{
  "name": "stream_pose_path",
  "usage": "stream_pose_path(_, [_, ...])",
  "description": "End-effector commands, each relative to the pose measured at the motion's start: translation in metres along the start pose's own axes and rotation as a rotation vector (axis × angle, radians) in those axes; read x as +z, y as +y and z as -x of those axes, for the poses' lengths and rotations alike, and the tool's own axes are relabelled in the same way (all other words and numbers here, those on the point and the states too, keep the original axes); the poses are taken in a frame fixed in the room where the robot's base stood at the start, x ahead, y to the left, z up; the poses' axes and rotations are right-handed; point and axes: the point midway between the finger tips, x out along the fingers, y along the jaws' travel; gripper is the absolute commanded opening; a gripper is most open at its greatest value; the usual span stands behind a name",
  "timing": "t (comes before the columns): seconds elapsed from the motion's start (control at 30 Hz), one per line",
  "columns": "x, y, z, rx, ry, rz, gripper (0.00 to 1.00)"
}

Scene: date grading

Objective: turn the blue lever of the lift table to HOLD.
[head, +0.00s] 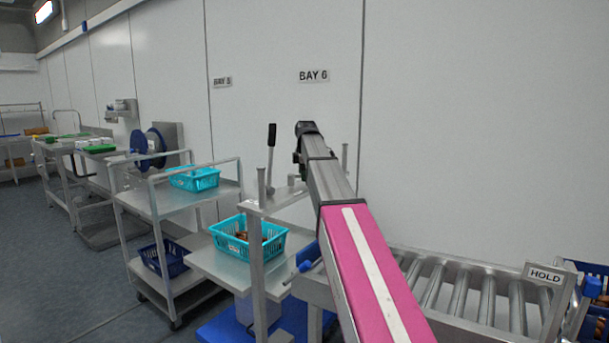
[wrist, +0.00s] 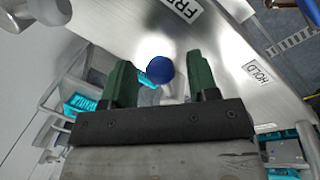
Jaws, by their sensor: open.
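In the wrist view, the blue round knob of the lever (wrist: 160,70) shows between the two dark green fingers of my gripper (wrist: 162,78). The fingers are apart, with a gap on each side of the knob. A FREE label (wrist: 180,9) and a HOLD label (wrist: 257,75) are on the grey metal surface. In this picture the knob is nearer to FREE. The lever's shaft is mostly hidden. In the head view, my pink and grey arm crosses the middle, and the fingers cannot be made out. A HOLD label (head: 545,274) also shows there at the lower right.
A teal basket (head: 240,238) with brown contents sits on a metal table left of my arm. A roller conveyor (head: 500,268) runs along the wall to the right. A trolley (head: 150,205) stands further left. An upright black-gripped handle (head: 271,135) rises close beside my arm.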

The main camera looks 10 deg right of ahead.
Motion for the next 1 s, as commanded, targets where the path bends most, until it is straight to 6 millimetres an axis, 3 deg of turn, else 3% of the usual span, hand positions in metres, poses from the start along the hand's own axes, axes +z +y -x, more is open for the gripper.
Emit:
stream_pose_path(0.27, [0.0000,-0.0001,-0.0016,0.000,0.000,0.000,0.54])
stream_pose_path(0.4, [0.0000,-0.0001,-0.0015,0.000,0.000,0.000,0.12])
stream_pose_path(0.43, [0.0000,0.0000,-0.0015,0.000,0.000,0.000,0.06])
stream_pose_path(0.73, [0.0000,-0.0016,-0.0011,-0.001,-0.004,-0.020,0.06])
stream_pose_path(1.0, [-0.0002,-0.0094,0.0004,0.000,-0.030,-0.150,0.06])
